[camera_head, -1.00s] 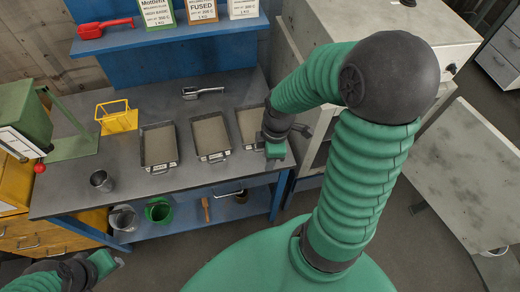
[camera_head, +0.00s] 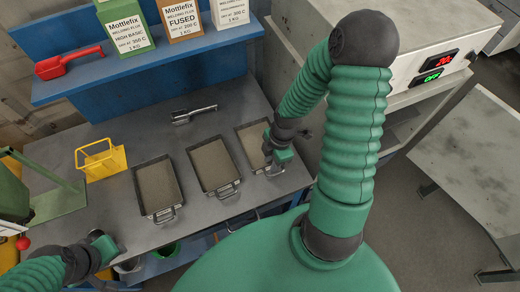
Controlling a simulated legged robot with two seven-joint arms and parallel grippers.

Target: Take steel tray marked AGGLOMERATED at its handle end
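Three steel trays filled with grey-brown granules lie in a row on the grey bench: a left tray (camera_head: 158,188), a middle tray (camera_head: 214,165) and a right tray (camera_head: 252,143). Each has a handle at its near end where visible. No marking is legible, so I cannot tell which is AGGLOMERATED. My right gripper (camera_head: 275,168) is at the near handle end of the right tray and hides part of it. I cannot tell whether its fingers are closed on the handle. My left gripper (camera_head: 108,248) is low at the left, by the bench's front edge, away from the trays.
A metal scoop (camera_head: 194,114) lies behind the trays. A yellow holder (camera_head: 101,160) stands left of them. Boxes marked HIGH BASIC (camera_head: 126,24) and FUSED (camera_head: 183,18) and a red scoop (camera_head: 68,63) are on the blue shelf. An oven (camera_head: 425,60) stands at right.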

